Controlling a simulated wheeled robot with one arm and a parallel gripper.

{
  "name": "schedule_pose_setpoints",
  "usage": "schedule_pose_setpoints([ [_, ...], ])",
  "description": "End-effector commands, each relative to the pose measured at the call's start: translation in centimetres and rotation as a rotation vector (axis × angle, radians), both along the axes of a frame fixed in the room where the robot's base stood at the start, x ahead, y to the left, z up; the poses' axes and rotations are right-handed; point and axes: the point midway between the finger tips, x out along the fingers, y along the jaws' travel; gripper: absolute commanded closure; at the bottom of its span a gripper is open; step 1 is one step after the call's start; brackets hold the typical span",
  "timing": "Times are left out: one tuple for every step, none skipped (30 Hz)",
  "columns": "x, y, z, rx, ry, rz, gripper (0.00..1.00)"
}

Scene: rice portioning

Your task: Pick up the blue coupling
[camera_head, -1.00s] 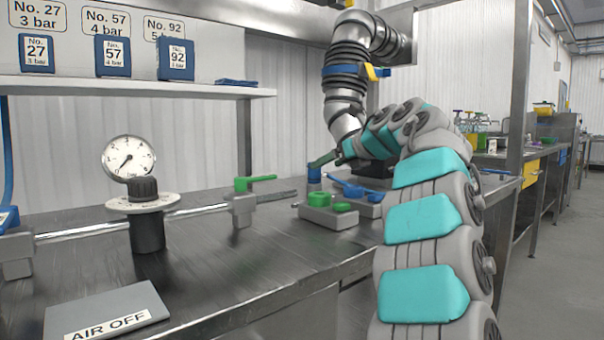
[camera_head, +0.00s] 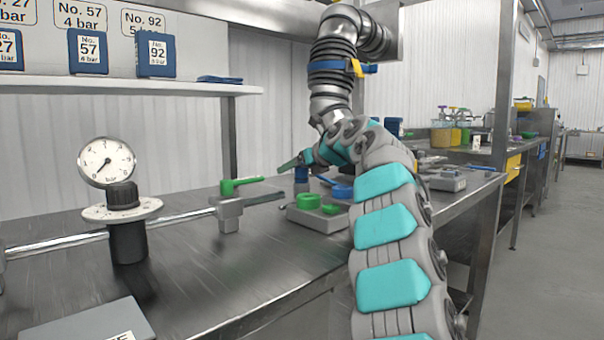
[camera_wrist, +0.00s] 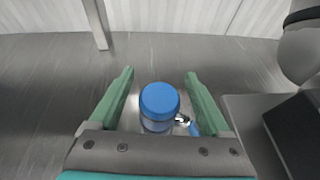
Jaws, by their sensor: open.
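The blue coupling (camera_wrist: 160,104) is a short upright blue cylinder with a round top. In the wrist view it stands between the two green fingers of my open gripper (camera_wrist: 159,73), with a gap on each side. A small metallic part and a blue piece show at its right, near the right finger. In the head view the coupling (camera_head: 301,175) appears behind a grey block, just below a green fingertip of my gripper (camera_head: 292,163). My arm hides part of the area to its right. The coupling's lower part is hard to see.
The grey block (camera_head: 318,222) carries green parts (camera_head: 308,201), with a blue part (camera_head: 342,191) close by. A green-handled valve (camera_head: 229,208) sits on a pipe to the left. A pressure gauge (camera_head: 106,162) stands farther left.

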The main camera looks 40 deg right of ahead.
Motion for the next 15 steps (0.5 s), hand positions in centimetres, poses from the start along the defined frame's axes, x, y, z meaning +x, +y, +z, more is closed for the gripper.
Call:
schedule_pose_setpoints([
  [0.06, -0.01, 0.0, 0.0, -0.001, 0.0, 0.19],
  [0.05, 0.0, 0.0, 0.0, -0.001, 0.0, 0.19],
  [0.04, 0.01, -0.01, 0.0, -0.001, 0.0, 0.19],
  [0.03, 0.01, 0.0, 0.0, 0.0, 0.0, 0.19],
  [0.02, 0.01, -0.01, 0.0, 0.0, 0.0, 0.19],
  [0.01, 0.0, -0.02, 0.0, 0.0, 0.0, 0.22],
  [0.02, 0.01, -0.02, 0.0, 0.0, 0.0, 0.26],
  [0.02, 0.01, -0.02, 0.0, 0.0, 0.0, 0.29],
  [0.02, 0.01, -0.02, 0.0, 0.0, 0.0, 0.33],
  [0.02, 0.01, -0.02, 0.0, 0.0, 0.0, 0.37],
  [0.02, 0.01, -0.02, 0.0, 0.0, 0.0, 0.4],
  [0.01, 0.01, -0.01, 0.0, 0.0, 0.0, 0.45],
  [0.01, 0.02, -0.01, 0.0, 0.0, 0.0, 0.48],
  [0.0, 0.01, -0.02, 0.001, 0.0, 0.0, 0.51],
  [0.01, 0.02, -0.01, 0.0, 0.0, 0.0, 0.56],
])
